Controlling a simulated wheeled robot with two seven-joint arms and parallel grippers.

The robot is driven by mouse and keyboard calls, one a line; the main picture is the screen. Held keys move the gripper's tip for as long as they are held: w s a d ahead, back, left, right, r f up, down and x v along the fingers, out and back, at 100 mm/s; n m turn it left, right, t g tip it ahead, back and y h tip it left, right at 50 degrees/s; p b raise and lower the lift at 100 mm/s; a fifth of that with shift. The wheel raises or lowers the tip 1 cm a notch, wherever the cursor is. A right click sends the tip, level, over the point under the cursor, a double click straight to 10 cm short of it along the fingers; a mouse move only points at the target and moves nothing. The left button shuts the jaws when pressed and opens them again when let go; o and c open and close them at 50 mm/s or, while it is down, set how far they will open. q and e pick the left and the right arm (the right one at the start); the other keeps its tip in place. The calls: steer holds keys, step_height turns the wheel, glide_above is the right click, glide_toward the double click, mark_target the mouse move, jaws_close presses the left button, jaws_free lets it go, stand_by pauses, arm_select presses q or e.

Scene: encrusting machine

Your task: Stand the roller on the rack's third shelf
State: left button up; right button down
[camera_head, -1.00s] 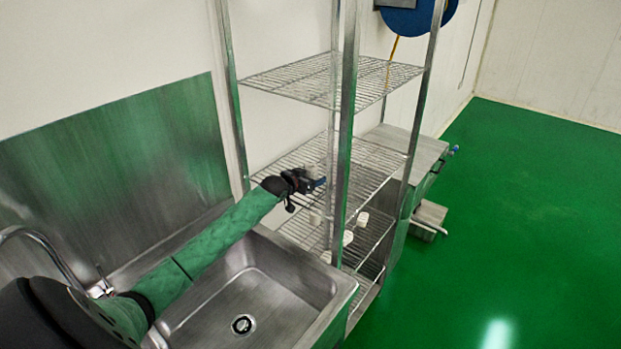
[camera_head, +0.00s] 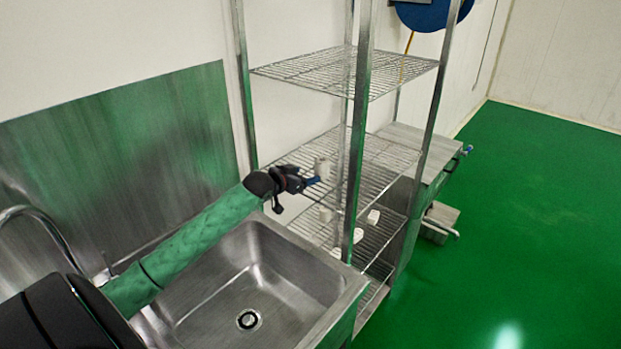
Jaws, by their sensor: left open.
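A short white roller (camera_head: 322,168) stands upright on the wire shelf (camera_head: 385,162) below the top visible one of the steel rack (camera_head: 357,150). My left gripper (camera_head: 304,184) is open at the rack's left side, just left of the roller. A blue part at its tip lies close below and left of the roller; I cannot tell whether they touch. The gripper looks empty. My right gripper is not in view.
Several white pieces, one at the front right (camera_head: 373,216), lie on the lower shelf. A steel sink (camera_head: 330,285) lies under my left arm. The rack's front post stands right of the gripper. Green floor (camera_head: 530,210) at right is clear.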

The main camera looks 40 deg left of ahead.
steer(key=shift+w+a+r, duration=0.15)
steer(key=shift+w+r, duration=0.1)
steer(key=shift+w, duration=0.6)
